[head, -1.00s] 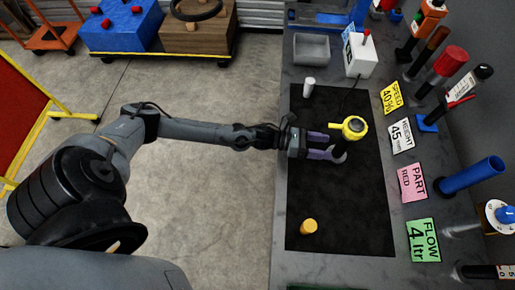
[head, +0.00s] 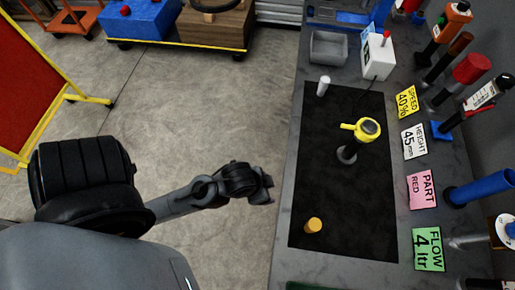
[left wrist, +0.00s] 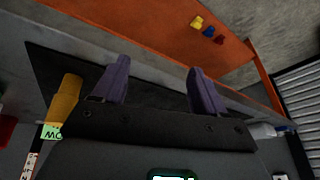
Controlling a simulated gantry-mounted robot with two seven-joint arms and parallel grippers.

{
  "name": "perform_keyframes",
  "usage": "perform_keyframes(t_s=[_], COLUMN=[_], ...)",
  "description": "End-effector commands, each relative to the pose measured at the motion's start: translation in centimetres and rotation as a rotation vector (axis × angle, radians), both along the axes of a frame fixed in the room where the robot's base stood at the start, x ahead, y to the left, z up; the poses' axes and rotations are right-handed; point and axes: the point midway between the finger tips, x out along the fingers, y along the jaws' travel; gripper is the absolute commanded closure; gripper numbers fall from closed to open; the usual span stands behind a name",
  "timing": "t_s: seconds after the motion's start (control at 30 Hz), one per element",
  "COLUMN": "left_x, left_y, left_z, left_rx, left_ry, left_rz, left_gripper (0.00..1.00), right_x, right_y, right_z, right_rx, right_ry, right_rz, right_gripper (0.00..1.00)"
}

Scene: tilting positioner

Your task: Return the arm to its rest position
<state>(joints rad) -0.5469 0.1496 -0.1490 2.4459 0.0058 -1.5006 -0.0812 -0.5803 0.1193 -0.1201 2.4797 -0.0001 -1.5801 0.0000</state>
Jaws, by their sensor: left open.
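My left arm is drawn back over the concrete floor, and its end (head: 262,186) is just left of the bench edge. In the left wrist view my left gripper (left wrist: 157,68) has its two purple fingers spread wide with nothing between them. In the head view the fingers are hidden. The tilting positioner (head: 348,153), a dark post with a yellow ring top (head: 368,128), stands on the black mat (head: 340,205), apart from the gripper. My right gripper is not in view.
A yellow-orange cylinder (head: 313,226) and a white cylinder (head: 323,86) stand on the mat. A grey tray (head: 328,48), a white box with a red knob (head: 378,57) and label cards (head: 421,189) are on the bench.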

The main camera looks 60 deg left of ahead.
Motion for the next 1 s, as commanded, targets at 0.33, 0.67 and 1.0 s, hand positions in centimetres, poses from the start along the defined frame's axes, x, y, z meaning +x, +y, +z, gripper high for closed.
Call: perform_keyframes(t_s=[0.33, 0.67, 1.0], left_x=[-2.2, -2.1, -2.1], left_y=[0.8, 0.8, 0.8], left_z=[0.2, 1.5, 9.5], left_rx=[-0.029, -0.028, -0.027], left_ry=[0.078, 0.076, 0.077], left_rz=[0.117, 0.114, 0.113], left_gripper=[0.28, 0.28, 0.28], right_x=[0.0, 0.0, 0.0], right_y=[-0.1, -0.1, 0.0], right_z=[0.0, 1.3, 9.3], right_rx=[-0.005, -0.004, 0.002], right_ry=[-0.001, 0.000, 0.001], right_rz=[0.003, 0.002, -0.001], right_gripper=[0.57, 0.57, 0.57])
